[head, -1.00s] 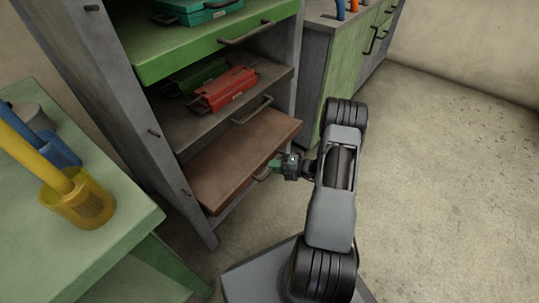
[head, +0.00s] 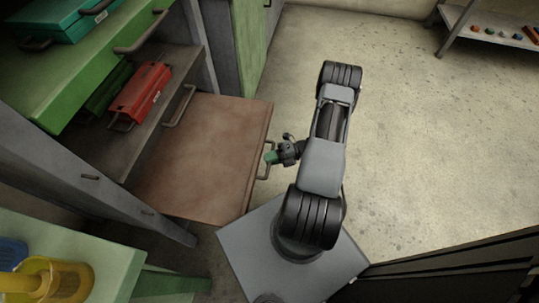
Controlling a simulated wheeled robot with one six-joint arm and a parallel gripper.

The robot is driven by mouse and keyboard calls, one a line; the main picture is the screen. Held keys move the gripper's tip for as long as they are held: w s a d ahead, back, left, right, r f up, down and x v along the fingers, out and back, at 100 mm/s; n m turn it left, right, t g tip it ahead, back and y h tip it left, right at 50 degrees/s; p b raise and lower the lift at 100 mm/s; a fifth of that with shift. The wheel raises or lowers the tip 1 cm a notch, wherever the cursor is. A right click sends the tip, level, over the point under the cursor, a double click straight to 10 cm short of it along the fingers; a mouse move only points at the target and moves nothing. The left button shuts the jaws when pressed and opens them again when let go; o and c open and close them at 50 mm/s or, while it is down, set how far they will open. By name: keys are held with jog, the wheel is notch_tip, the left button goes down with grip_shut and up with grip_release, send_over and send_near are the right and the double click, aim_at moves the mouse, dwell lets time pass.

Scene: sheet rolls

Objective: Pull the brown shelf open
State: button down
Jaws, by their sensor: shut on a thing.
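The brown shelf (head: 205,160) is a flat sliding board low in a grey cabinet. It sticks well out of the cabinet front towards my arm. Its grey handle (head: 264,165) is on its front edge. My gripper (head: 271,157), with green fingertips, is shut on this handle, near its middle. The fingertips partly hide the handle. The top of the brown shelf looks bare.
Above it are a grey shelf (head: 168,128) with a red toolbox (head: 140,95) and a green shelf (head: 60,95) with a teal case (head: 62,22). A green table (head: 115,262) with a yellow cup (head: 68,282) stands at lower left. Open floor lies to the right.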

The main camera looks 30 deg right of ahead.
jog(key=c, duration=1.1)
grip_release()
jog(key=shift+c, duration=0.2)
jog(key=shift+d, duration=0.1)
jog(key=p+v, duration=0.2)
jog(key=v, duration=1.1)
jog(key=shift+d, duration=0.3)
jog(key=shift+s+r, duration=0.15)
